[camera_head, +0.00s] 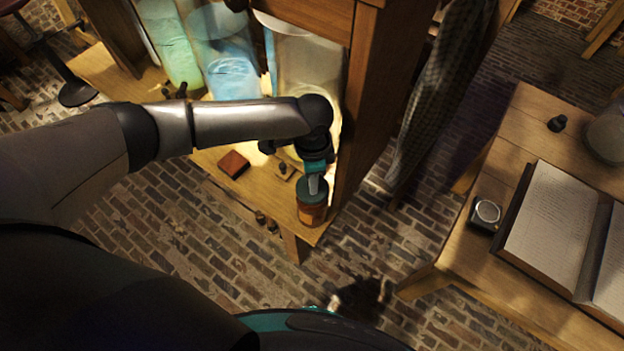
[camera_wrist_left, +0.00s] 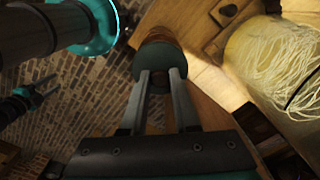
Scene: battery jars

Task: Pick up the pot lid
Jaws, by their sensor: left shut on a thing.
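A small brown pot (camera_head: 311,215) with a dark teal lid (camera_head: 311,192) stands near the front right corner of the wooden bench. My left gripper (camera_head: 315,184) reaches down over it and is shut on the lid's knob. In the left wrist view, the fingertips (camera_wrist_left: 159,78) close on the dark knob, with the lid (camera_wrist_left: 158,58) just beyond and the brown pot (camera_wrist_left: 160,35) behind it. The lid appears to sit on the pot. My right gripper (camera_wrist_left: 44,91) shows small at the left of the wrist view, fingers apart and empty.
Tall glass jars (camera_head: 231,65) with glowing contents stand in the wooden frame behind my arm. A thick wooden post (camera_head: 375,90) rises just right of the pot. A red-brown block (camera_head: 233,164) lies on the bench. A table with an open book (camera_head: 555,222) stands at right.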

